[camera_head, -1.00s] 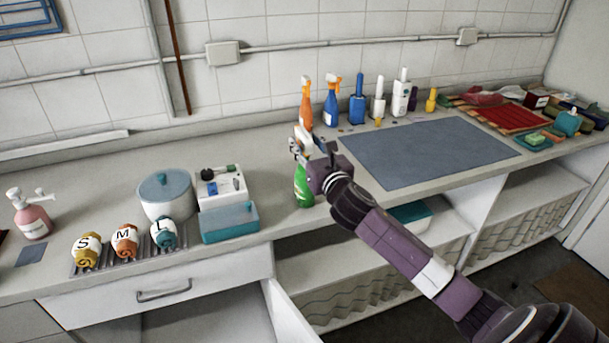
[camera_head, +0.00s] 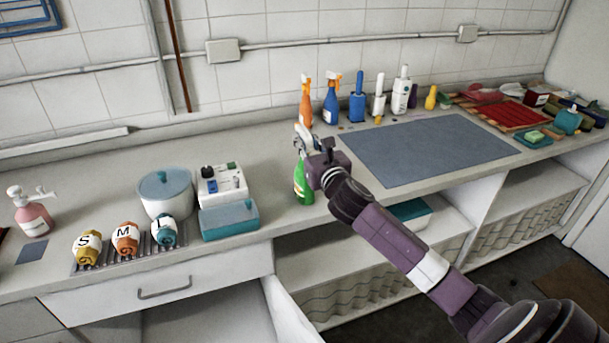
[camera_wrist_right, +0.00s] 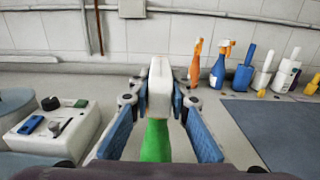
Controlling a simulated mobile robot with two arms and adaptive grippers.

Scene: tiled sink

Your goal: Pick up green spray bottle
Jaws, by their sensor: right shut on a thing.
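The green spray bottle (camera_head: 303,184) stands upright near the front of the counter in the head view, its upper part partly hidden by my right gripper (camera_head: 303,148). In the right wrist view, the bottle's green neck (camera_wrist_right: 155,142) and white spray head (camera_wrist_right: 160,88) are between the two blue finger pads. My right gripper (camera_wrist_right: 158,115) is shut on the bottle around its upper part. Whether the bottle's base touches the counter is hard to tell. My left gripper is not in view.
An orange spray bottle (camera_head: 306,103), a blue spray bottle (camera_head: 331,104) and several brushes stand along the back wall. A grey mat (camera_head: 430,150) lies to the right. A teal box (camera_head: 229,220) and a white device (camera_head: 221,184) are close on the left.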

